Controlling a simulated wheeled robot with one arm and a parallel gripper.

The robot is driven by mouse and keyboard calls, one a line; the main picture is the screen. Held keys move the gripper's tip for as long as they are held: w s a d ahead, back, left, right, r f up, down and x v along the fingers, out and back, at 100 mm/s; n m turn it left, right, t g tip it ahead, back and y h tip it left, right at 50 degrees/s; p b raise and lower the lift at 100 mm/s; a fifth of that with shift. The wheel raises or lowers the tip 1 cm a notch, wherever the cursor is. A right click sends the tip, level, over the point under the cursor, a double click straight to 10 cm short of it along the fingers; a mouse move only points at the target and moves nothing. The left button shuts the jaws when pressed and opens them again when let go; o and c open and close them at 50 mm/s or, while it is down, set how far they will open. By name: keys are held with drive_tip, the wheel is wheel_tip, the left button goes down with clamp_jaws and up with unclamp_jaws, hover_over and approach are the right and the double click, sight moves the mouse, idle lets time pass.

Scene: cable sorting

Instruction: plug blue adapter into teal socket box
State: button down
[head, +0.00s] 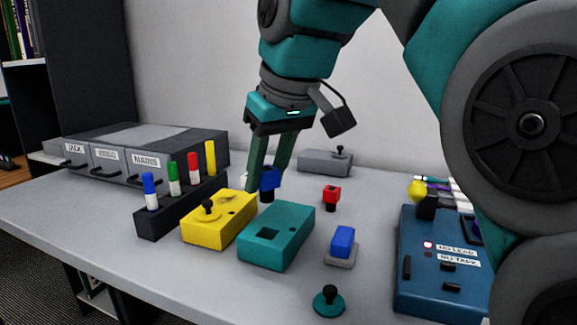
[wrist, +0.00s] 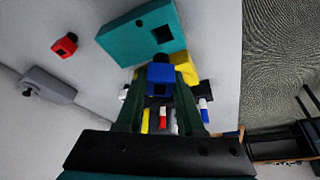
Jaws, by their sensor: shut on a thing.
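The blue adapter (head: 269,179), a small blue block with a black end, is between the fingers of my gripper (head: 262,184), which is shut on it. In the wrist view the adapter (wrist: 160,80) sits at the fingertips (wrist: 158,92), its black end towards the boxes. The teal socket box (head: 290,244) lies on the table, in front of and slightly right of the gripper in the head view. Its top has a dark square opening, also visible on the teal box in the wrist view (wrist: 130,38). The adapter is apart from this opening.
A yellow box (head: 232,226) with a black plug stands left of the teal box, beside a marker rack (head: 160,224). Right are a red adapter (head: 332,194), a blue block on a grey base (head: 343,238) and a blue panel (head: 425,285). A teal knob (head: 328,304) lies in front.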

sight(268, 201)
drive_tip(key=shift+a+f, duration=0.1)
drive_tip(key=shift+f, duration=0.95)
drive_tip(key=shift+f+b, duration=1.05)
drive_tip(key=shift+f, duration=0.5)
drive_tip(key=shift+f+b, duration=0.45)
drive_tip(key=shift+f, duration=0.75)
idle(0.8)
drive_tip(key=c, duration=0.7)
unclamp_jaws()
drive_tip(key=shift+f, duration=0.1)
drive_tip(key=shift+o, duration=0.9)
drive_tip(key=shift+r, duration=0.45)
drive_tip(key=shift+r+p, duration=1.55)
drive_tip(key=shift+r, duration=1.8)
